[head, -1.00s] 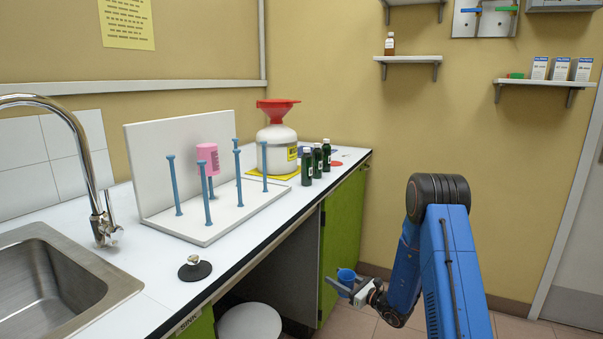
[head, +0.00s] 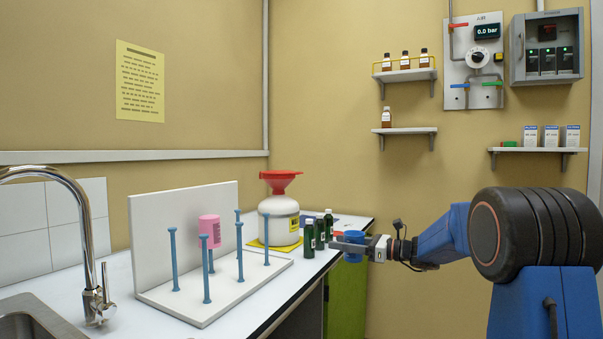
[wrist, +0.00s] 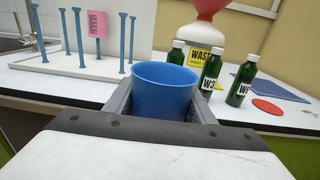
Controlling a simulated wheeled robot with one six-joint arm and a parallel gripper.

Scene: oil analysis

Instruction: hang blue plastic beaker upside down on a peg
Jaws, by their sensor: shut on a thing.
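The blue plastic beaker (wrist: 162,92) is upright, its open mouth up, between the fingers of my gripper (wrist: 160,110) in the wrist view. In the head view the beaker (head: 352,250) is held by my gripper (head: 355,246) in front of the counter's right part, near the green bottles. My gripper is shut on it. The peg rack (head: 205,310) is a white board with several blue upright pegs (head: 207,270), left of my gripper. A pink beaker (head: 210,231) hangs upside down on one rear peg. The other pegs look bare.
A white waste jug (head: 280,222) with a red funnel stands right of the rack. Several dark green bottles (head: 309,238) stand on the counter close to my gripper. A sink tap (head: 100,300) rises at the left. Free counter (head: 120,325) lies in front of the rack.

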